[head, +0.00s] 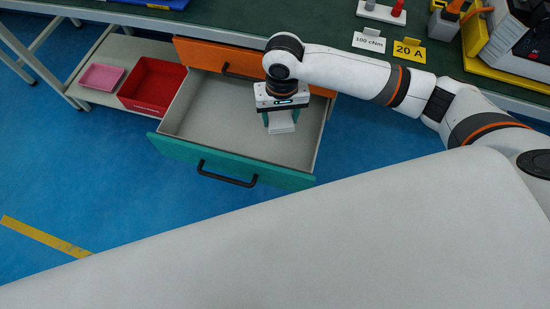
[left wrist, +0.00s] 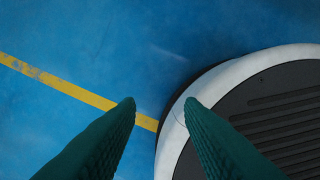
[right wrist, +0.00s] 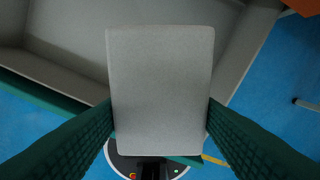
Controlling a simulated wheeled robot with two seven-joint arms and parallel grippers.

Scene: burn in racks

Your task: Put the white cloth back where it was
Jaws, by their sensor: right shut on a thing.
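The white cloth (head: 282,122) is a small, pale, folded block between the fingers of my right gripper (head: 281,118), over the open drawer (head: 222,115) with the green front. In the right wrist view the cloth (right wrist: 160,85) fills the middle, with my right gripper's dark green fingers (right wrist: 160,125) pressed on its two sides. The drawer interior around it looks empty. I cannot tell whether the cloth touches the drawer floor. My left gripper (left wrist: 160,105) shows only in the left wrist view, fingers apart with nothing between them, above the blue floor.
An orange drawer front (head: 225,58) is above the open drawer. A red bin (head: 152,86) and a pink tray (head: 101,77) sit on a low shelf to the left. The green bench top (head: 300,25) carries signs (head: 409,50) and equipment at the right.

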